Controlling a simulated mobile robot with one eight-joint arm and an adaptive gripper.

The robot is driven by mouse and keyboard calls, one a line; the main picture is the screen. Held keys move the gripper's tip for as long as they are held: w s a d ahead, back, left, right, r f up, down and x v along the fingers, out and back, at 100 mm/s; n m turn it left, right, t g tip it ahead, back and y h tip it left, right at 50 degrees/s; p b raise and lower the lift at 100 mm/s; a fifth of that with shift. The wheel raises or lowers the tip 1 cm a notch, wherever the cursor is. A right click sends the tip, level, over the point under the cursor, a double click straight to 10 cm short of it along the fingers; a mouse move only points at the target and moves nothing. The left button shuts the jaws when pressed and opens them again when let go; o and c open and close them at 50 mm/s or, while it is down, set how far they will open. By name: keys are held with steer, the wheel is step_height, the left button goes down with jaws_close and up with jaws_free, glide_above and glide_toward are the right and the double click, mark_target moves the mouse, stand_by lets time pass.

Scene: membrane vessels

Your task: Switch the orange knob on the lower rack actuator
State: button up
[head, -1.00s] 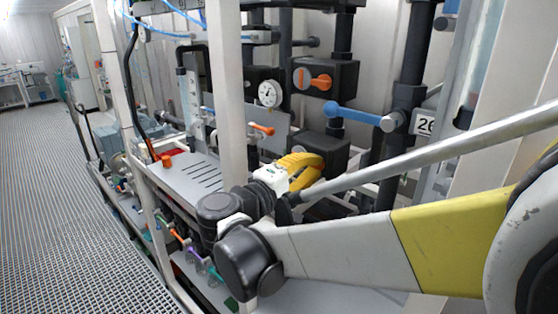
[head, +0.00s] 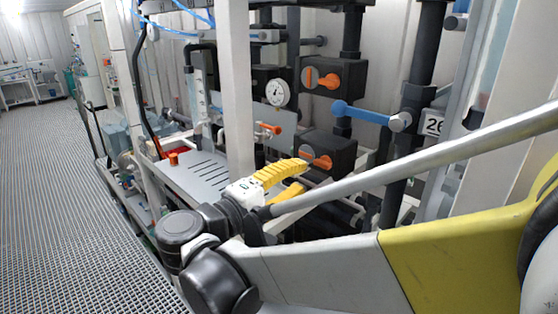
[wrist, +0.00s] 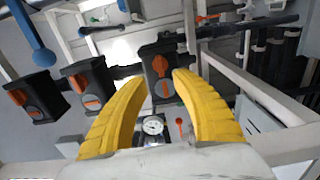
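The lower rack actuator (head: 342,152) is a black box in the head view, right of centre, with an orange knob (head: 316,158) on its face. My gripper (head: 305,177) has yellow fingers, which are open with nothing between them. The upper fingertip appears right at the knob's lower left; I cannot tell whether they touch. In the wrist view, the open fingers of my gripper (wrist: 160,78) frame a dark actuator (wrist: 150,60) with an orange knob (wrist: 160,66) beyond them. I cannot tell for certain that it is the lower one.
An upper actuator (head: 352,76) with an orange knob sits above. A blue-handled valve (head: 358,113) is to the right, near a "26" label (head: 433,123). A white post (head: 236,95) and a gauge (head: 278,93) stand left. Two other orange-knobbed boxes show left in the wrist view.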

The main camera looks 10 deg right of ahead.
steer(key=shift+v, duration=2.1)
